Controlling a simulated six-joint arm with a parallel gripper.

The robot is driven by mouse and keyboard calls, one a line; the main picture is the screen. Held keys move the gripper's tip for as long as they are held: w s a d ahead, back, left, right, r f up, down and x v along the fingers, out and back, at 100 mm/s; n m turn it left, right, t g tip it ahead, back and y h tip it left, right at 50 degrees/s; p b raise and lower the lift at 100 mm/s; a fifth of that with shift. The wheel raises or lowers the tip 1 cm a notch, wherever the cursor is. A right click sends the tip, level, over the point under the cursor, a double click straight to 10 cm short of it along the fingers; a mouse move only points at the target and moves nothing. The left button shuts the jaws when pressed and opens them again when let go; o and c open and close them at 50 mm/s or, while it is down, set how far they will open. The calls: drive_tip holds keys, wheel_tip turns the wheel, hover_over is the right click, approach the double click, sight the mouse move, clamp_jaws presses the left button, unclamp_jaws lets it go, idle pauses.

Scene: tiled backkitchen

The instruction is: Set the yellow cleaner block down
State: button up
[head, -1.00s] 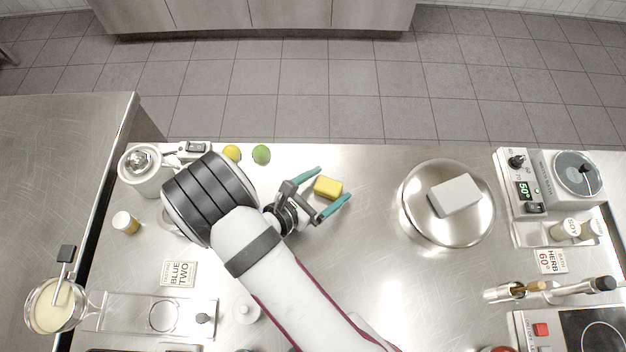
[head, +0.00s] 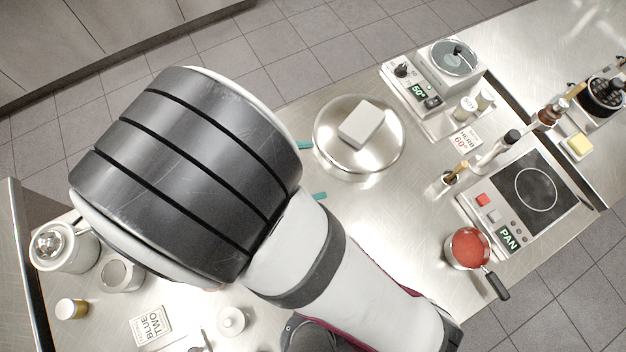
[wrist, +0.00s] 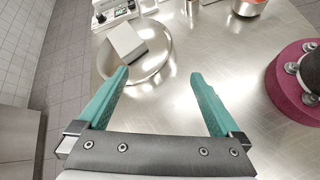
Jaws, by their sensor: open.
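The yellow cleaner block does not show for certain in either current view; my arm covers much of the left counter in the head view. A pale yellow block (head: 580,145) lies at the far right, and I cannot tell whether it is the cleaner. My gripper (head: 312,171) is mostly hidden behind my arm, with only its teal fingertips showing beside the round steel plate (head: 333,160). In the wrist view my gripper (wrist: 160,73) is open, with nothing between its fingers. The plate (wrist: 158,68) lies ahead, bearing a grey-white block (wrist: 126,42).
A scale (head: 458,62), a hot plate (head: 530,225) and a pan of red sauce (head: 468,246) stand right of the plate. A white lidded jar (head: 231,320) and a BLUE TWO card (head: 150,324) are at lower left.

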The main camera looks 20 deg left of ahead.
drive_tip(key=s+d+r+m+g+y, duration=0.1)
drive_tip(key=d+r+m+g, duration=0.25)
drive_tip(key=d+m, duration=0.35)
drive_tip(key=s+d+r+m+g+y, duration=0.1)
drive_tip(key=s+d+r+m+g, duration=0.1)
drive_tip(key=d+m+g, duration=0.35)
drive_tip(key=s+d+r+m+y, duration=0.1)
drive_tip(key=s+m+y, duration=0.1)
drive_tip(key=m, duration=0.5)
drive_tip(key=s+d+r+m+t+y, duration=0.1)
drive_tip(key=s+r+m+y, duration=0.1)
drive_tip(key=m+y, duration=0.3)
drive_tip(key=shift+s+d+r+m+y, duration=0.25)
drive_tip(key=shift+s+m, duration=0.3)
drive_tip(key=shift+m, duration=1.2)
